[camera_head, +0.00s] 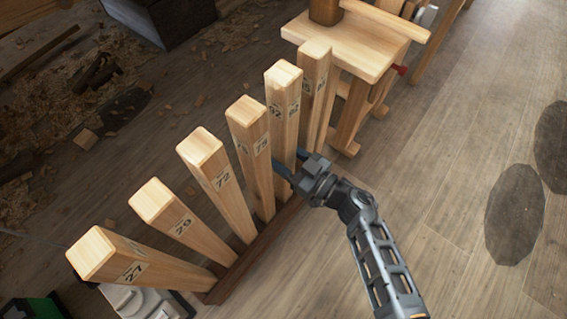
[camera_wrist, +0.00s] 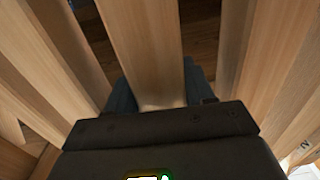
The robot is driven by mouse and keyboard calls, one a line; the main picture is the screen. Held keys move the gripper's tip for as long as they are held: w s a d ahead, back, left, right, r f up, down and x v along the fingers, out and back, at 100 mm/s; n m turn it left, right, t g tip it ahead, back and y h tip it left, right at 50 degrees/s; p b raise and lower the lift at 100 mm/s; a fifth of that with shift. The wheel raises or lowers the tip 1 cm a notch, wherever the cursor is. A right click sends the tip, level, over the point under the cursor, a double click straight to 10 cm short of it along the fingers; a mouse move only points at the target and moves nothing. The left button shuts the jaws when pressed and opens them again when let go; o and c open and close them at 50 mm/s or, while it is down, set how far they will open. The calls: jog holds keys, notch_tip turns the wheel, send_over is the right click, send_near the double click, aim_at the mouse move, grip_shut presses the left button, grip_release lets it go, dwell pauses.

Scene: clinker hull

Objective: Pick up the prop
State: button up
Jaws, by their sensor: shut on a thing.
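Several tall square wooden props stand in a fanned row in a dark wooden base (camera_head: 255,255) on the floor. My gripper (camera_head: 290,172) is shut low on the prop (camera_head: 283,105) second from the far end, whose number I cannot read surely. In the wrist view this prop (camera_wrist: 145,45) stands between my two dark fingers (camera_wrist: 158,95), its lower part hidden by the gripper body. The prop still stands in the row.
A wooden bench (camera_head: 345,45) is just behind the row. Wood shavings (camera_head: 70,85) litter the left floor. The right floor is open, with dark round patches (camera_head: 515,215).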

grip_shut()
jog(key=shift+r, duration=0.15)
